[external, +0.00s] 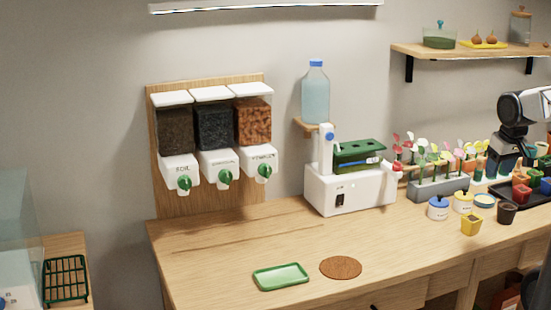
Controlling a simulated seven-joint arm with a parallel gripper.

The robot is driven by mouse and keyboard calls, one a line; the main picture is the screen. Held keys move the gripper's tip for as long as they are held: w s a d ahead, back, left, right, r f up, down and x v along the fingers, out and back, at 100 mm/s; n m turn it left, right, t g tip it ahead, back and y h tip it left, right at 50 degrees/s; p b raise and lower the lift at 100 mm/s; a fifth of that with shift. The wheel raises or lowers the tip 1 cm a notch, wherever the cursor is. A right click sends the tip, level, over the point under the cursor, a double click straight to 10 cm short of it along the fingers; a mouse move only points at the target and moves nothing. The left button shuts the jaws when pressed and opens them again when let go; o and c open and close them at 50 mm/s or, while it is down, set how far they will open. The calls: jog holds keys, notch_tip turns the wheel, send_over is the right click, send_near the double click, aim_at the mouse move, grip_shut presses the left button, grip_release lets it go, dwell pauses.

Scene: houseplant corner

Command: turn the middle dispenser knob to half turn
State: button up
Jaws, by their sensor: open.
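Three dispensers hang side by side on a wooden backboard (154,130) at the left of the external view. The middle dispenser (213,124) holds a dark, almost black fill. Its green knob (224,177) sits on the white lower front, and its exact angle is too small to tell. The left dispenser (176,130) holds dark brown fill and has a green knob (184,184). The right dispenser (254,121) holds orange-brown pieces and has a green knob (264,170). Part of my arm shows at the right edge, far from the knobs.
A green tray (281,277) and a round brown mat (341,267) lie on the wooden counter (215,265) before the dispensers. A white machine (349,190) with a water bottle (315,95) stands to their right. Potted plants and small jars fill the right side.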

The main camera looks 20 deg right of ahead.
jog(key=shift+o, duration=0.7)
jog(key=shift+r, duration=0.35)
jog(key=w+a+r+n+t+h, duration=0.1)
jog(key=w+a+r+n+h, duration=0.25)
jog(key=w+r+n, duration=0.55)
jog(key=w+a+f+n+t+h, duration=0.2)
jog(key=w+a+n, duration=0.5)
jog(key=w+a, duration=0.15)
jog(key=w+a+f+n+t+h, duration=0.1)
jog(key=w+a+f+n+h, duration=0.1)
jog(key=w+a+n, duration=0.65)
jog(key=n+t+y, duration=0.6)
jog(key=n+t, duration=0.5)
jog(key=n, duration=1.1)
send_near(226, 177)
jog(key=w+f, duration=0.1)
jog(key=w, duration=0.1)
jog(key=shift+d+f+m+h, duration=0.1)
jog(key=shift+d+m+h, duration=0.05)
jog(key=shift+m+h, duration=0.1)
jog(key=shift+w, duration=0.15)
